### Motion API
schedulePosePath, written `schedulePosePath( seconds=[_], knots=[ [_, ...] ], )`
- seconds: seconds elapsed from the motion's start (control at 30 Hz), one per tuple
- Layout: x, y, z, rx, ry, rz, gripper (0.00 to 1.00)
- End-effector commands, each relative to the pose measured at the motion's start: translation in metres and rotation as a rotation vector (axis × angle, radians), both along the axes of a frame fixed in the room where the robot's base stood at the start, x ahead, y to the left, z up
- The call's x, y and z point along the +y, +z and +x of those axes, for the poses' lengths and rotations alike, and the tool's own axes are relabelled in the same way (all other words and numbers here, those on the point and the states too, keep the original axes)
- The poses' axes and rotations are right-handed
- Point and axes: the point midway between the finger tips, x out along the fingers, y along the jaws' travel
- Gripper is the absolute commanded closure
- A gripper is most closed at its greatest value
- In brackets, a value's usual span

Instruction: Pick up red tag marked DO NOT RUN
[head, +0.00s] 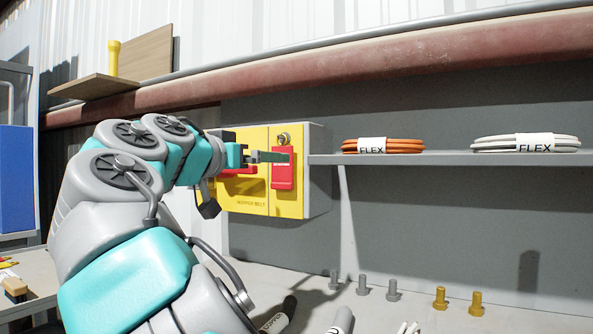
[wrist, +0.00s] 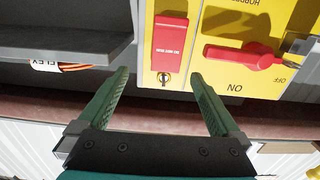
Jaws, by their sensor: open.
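The red tag (head: 283,178) hangs upright on the right part of the front of a yellow box (head: 245,192), below a small round metal fitting (head: 284,139). In the wrist view, which is upside down, the tag (wrist: 169,42) is a red rectangle with small pale lettering I cannot read. My gripper (head: 272,157) is in front of the box, overlapping the tag in the head view. In the wrist view my gripper (wrist: 160,78) is open and empty. Its two fingers stand apart on either side of the tag's line, with the tag beyond their tips.
A red switch handle (wrist: 245,54) by ON and OFF marks sits beside the tag. A shelf (head: 450,159) right of the box holds an orange coil (head: 410,146) and a white coil (head: 485,146). Bolts (head: 392,290) stand below.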

Motion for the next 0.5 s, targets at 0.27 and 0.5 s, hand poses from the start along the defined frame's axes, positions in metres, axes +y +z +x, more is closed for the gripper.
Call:
schedulePosePath(
  seconds=[0.27,0.5],
  knots=[
    [-0.004,0.004,0.019,-0.02,0.011,0.003,0.0],
    [-0.013,0.003,0.037,-0.017,0.01,0.003,0.0]
  ],
)
